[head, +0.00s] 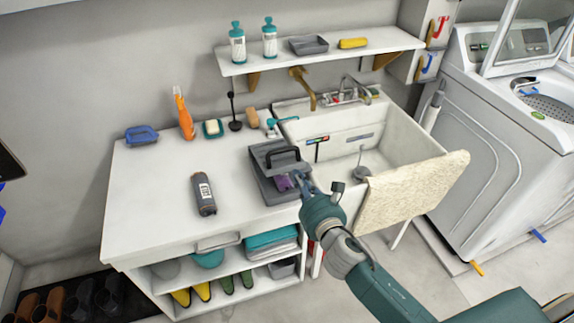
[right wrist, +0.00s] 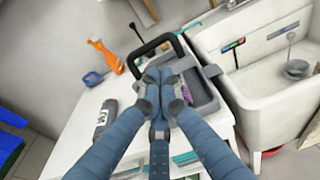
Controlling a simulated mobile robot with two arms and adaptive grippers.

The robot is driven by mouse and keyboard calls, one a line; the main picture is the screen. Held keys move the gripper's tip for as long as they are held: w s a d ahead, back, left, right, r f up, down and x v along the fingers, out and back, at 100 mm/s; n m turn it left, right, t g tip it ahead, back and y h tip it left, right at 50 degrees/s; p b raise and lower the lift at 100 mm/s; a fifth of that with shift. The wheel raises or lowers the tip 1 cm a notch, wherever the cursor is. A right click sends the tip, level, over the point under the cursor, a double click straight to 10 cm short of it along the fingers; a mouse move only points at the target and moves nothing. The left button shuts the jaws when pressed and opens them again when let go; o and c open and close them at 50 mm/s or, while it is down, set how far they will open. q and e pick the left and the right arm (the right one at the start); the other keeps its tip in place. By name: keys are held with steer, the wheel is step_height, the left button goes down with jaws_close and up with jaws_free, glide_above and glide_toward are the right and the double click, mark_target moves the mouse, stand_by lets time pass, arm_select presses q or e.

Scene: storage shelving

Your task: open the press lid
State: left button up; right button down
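The press (head: 262,180) is a grey box on the white counter, left of the sink. Its lid has a black loop handle (head: 283,152), and a purple item (head: 283,184) shows at its front. In the right wrist view the black handle (right wrist: 146,50) rises behind the fingers and the grey press body (right wrist: 207,105) lies to their right. How far the lid is raised I cannot tell. My right gripper (head: 300,180) is at the press's front right side. Its fingertips (right wrist: 163,76) are together, with nothing clearly held between them. My left gripper is not in view.
A grey bottle (head: 204,194) lies left of the press. An orange spray bottle (head: 184,115), soap dish (head: 212,128) and blue tray (head: 141,135) stand behind. The sink (head: 345,150) with a draped cloth (head: 410,195) is right.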

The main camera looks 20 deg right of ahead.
mark_target(290, 163)
steer(key=w, duration=0.6)
steer(key=shift+a+f, duration=0.2)
steer(key=shift+f, duration=0.15)
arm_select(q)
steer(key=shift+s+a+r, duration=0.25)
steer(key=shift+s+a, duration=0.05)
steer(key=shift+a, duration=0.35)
arm_select(e)
steer(key=shift+w+f, duration=0.15)
steer(key=shift+w, duration=0.5)
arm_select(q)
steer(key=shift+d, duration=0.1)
